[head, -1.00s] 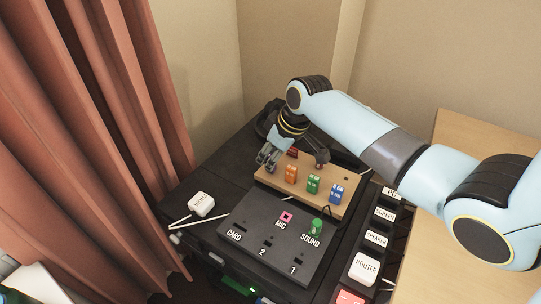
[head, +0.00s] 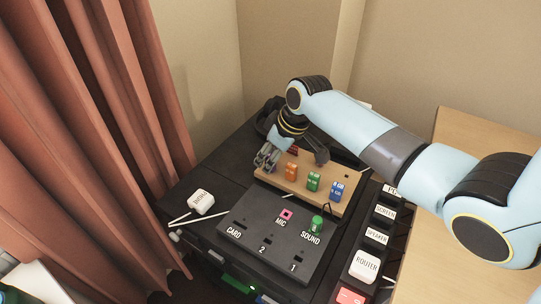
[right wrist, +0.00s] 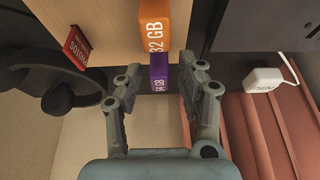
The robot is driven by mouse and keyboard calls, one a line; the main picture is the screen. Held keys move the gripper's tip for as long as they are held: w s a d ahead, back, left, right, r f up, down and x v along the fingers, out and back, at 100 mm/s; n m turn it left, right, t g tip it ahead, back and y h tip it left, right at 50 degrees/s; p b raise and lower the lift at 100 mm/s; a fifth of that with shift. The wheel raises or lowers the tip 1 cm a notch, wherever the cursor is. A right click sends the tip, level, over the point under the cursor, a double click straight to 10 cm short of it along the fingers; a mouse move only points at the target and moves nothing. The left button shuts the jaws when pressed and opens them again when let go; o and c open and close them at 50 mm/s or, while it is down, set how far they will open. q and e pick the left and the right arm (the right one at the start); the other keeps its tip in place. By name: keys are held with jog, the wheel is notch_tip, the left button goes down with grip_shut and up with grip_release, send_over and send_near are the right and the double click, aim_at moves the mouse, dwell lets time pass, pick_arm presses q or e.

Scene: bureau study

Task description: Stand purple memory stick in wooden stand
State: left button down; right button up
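The wooden stand (head: 330,201) lies at the back of the dark desk unit. An orange stick (head: 291,172), a green stick (head: 313,182) and a blue stick (head: 337,192) stand upright in it. The purple memory stick (right wrist: 160,73), marked 64 GB, shows in the right wrist view beside the orange stick, at the stand's edge. It lies between the fingers of my right gripper (right wrist: 160,92), with gaps on both sides, so the gripper is open. I cannot tell how deep the stick sits. In the head view my right gripper (head: 267,157) hides it at the stand's left end.
A black panel (head: 262,228) with labelled sockets and a green plug (head: 317,224) is in front of the stand. A white plug (head: 201,202) lies at left. Labelled plugs, including the router plug (head: 365,266), line the right. A red card (right wrist: 77,47) is near the stand.

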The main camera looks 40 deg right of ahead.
jog(key=shift+o, duration=0.2)
jog(key=v, duration=1.2)
jog(key=shift+f, duration=0.1)
